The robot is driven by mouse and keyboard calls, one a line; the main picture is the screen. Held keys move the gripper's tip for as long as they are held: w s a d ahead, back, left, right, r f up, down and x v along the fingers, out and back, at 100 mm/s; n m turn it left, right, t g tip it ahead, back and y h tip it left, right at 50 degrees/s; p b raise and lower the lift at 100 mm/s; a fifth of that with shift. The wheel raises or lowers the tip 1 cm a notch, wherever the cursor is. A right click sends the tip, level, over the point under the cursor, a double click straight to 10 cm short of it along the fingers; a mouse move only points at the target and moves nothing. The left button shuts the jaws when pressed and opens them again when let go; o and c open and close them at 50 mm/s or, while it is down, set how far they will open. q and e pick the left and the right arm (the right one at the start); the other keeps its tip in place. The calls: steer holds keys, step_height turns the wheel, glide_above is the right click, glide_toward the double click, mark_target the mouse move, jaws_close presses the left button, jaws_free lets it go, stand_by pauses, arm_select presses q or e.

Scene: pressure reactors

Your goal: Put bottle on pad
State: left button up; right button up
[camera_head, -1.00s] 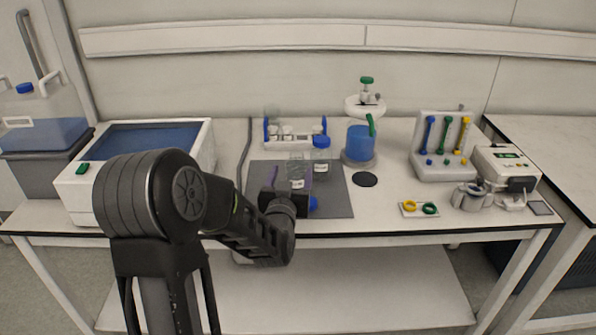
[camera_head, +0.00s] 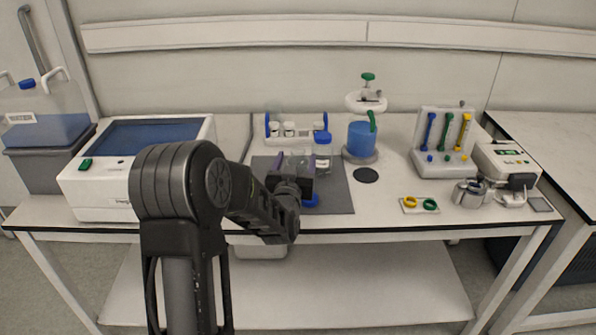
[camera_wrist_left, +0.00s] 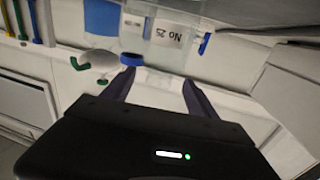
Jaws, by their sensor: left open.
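A clear bottle with a blue cap (camera_head: 322,155) stands on the dark grey mat (camera_head: 338,200). Another clear vessel (camera_head: 298,155) is partly hidden behind my left gripper (camera_head: 293,172). A small round black pad (camera_head: 366,175) lies bare to the right of the mat. My left gripper is open over the mat. In the left wrist view its two fingers (camera_wrist_left: 158,88) are spread with nothing visible between them. A clear vessel labelled "No 25" (camera_wrist_left: 172,36) and a blue cap (camera_wrist_left: 131,59) show beyond the fingertips. My right gripper is not in view.
A blue reactor vessel (camera_head: 361,142) stands behind the black pad. A rack with vials (camera_head: 291,133) is behind the mat. A white box (camera_head: 90,200) is at left. A blue cap (camera_head: 311,201) lies beside my gripper. Yellow and green rings (camera_head: 420,205) lie front right.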

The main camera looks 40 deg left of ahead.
arm_select(q)
steer(key=x, duration=0.3)
steer(key=shift+w, duration=0.15)
stand_by(0.4)
